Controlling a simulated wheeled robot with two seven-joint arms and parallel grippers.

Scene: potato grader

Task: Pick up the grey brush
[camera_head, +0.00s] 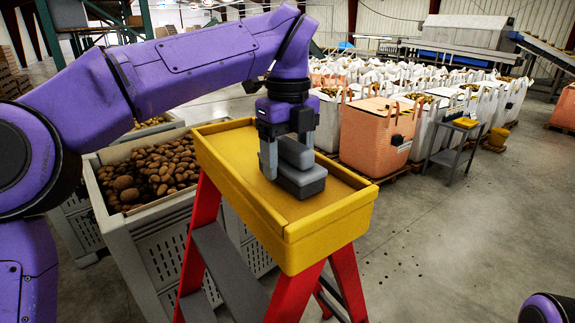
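The grey brush (301,184) is a rounded block with a lighter grey upper part and a darker lower part. It is over the floor of a yellow tray-like top (330,222) on a red-legged stepladder. My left gripper (287,160) points straight down at it. Its fingers are apart, one beside the left of the brush and one behind its upper part. Whether they press on the brush, and whether it rests on the tray, I cannot tell. My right gripper is out of view; only a purple bit of my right arm shows at bottom right.
A grey crate of potatoes (103,169) stands close to the left of the ladder. Pink and white bulk bags (375,138) stand behind it. A small grey side table (446,150) is at right.

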